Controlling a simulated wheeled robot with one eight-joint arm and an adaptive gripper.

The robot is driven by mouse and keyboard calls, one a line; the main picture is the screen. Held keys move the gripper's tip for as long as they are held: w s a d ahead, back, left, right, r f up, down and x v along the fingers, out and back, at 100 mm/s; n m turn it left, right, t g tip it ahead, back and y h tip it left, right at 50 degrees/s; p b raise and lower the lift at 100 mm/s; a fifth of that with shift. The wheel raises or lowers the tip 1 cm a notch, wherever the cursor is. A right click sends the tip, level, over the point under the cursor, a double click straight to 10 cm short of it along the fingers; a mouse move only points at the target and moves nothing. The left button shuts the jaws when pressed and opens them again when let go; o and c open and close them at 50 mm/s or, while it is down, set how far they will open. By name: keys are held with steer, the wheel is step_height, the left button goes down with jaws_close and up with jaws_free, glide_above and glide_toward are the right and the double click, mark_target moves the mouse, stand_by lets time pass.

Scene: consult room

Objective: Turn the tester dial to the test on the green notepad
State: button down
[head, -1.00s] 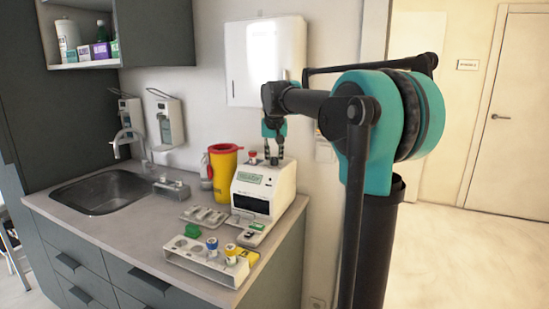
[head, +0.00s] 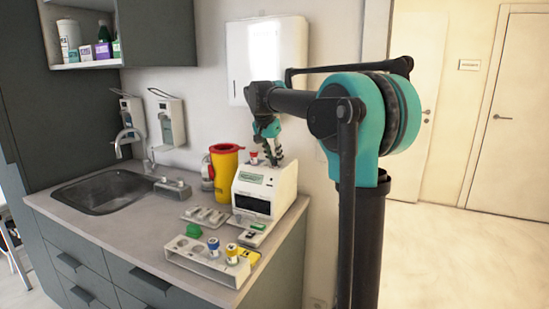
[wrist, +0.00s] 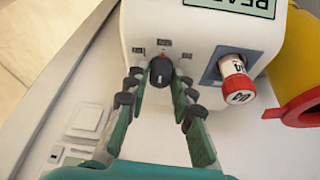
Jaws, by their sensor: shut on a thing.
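The tester is a white box (head: 283,183) with a green display near the right end of the counter; it also shows in the wrist view (wrist: 207,30). In the wrist view its black dial (wrist: 161,73) sits among three small labels too blurred to read. My gripper (wrist: 159,76) is shut on the dial, one finger on each side. In the head view my gripper (head: 276,156) is tilted over the back of the tester, and the dial is hidden. A small green pad (head: 258,227) lies before the tester; I cannot read any writing on it.
A red-capped vial (wrist: 236,80) stands in the tester close beside my gripper. A yellow bin (head: 225,173) is left of the tester.

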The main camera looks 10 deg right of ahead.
stand_by(0.3)
steer(key=c, duration=1.3)
jaws_free()
steer(key=v, duration=1.2)
